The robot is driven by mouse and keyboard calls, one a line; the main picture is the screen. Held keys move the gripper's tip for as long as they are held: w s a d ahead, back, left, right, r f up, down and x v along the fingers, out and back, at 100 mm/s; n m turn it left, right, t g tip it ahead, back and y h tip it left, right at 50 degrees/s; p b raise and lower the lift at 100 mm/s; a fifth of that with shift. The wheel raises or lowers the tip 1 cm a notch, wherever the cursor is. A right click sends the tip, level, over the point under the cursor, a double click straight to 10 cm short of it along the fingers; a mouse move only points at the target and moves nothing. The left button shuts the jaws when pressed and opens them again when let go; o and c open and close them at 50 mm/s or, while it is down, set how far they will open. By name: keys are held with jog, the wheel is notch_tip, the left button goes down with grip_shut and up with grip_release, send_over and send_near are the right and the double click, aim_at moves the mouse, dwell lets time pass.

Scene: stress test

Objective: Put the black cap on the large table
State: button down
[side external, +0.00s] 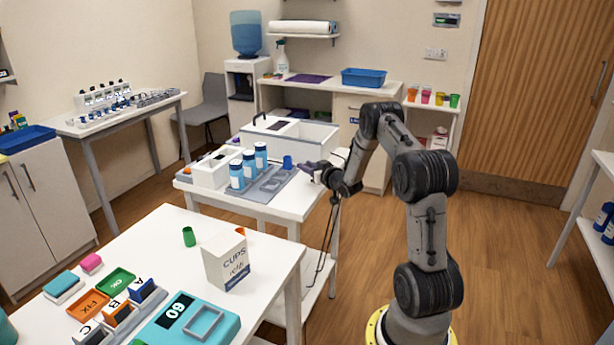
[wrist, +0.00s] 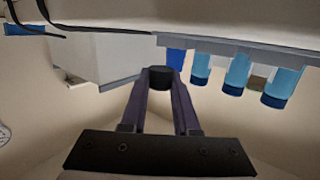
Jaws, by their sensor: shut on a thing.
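My gripper (side external: 308,168) is at the right end of the middle white table (side external: 285,207), just above or beside its edge; I cannot tell the exact height. In the wrist view my gripper (wrist: 160,74) is shut on a small round black cap (wrist: 160,80), held between the two fingertips. In the side view the cap cannot be made out. The front white table (side external: 165,235) is at the lower left, apart from my gripper. I cannot tell for sure which table is the large one.
A blue cup (side external: 287,162) stands close left of my gripper. The front table bears a CUPS box (side external: 226,262), a green cup (side external: 189,237) and a teal scale (side external: 185,322). Its middle has bare room.

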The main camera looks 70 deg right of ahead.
aim_at(307, 181)
jog(key=shift+w+d+f, duration=0.1)
jog(key=shift+f, duration=1.6)
jog(key=shift+f, duration=0.2)
jog(key=c, duration=0.6)
grip_release()
jog(key=shift+c, duration=0.2)
jog(key=shift+r, duration=0.15)
